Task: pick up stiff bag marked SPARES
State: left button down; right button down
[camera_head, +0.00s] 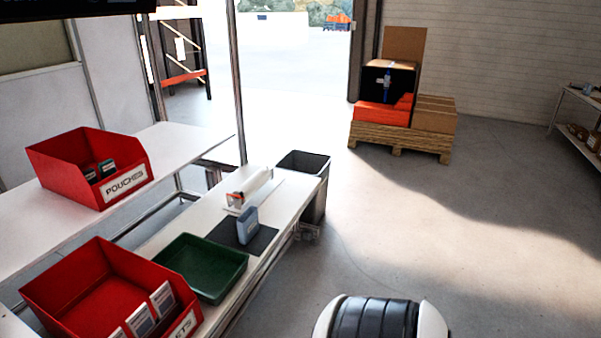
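No readable SPARES mark shows in the head view. A small blue-grey upright item (247,226) stands on a dark mat (262,241) on the lower bench. It may be the stiff bag, but I cannot read any mark on it. Neither of my grippers is in view.
A red bin marked POUCHES (62,160) holds dark packets. A nearer red bin (70,283), label partly cut off, holds several cards. A dark waste bin (315,168) stands behind.

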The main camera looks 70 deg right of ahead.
aim_at(248, 223)
jog(key=l+z, duration=0.1)
jog(key=z, duration=1.7)
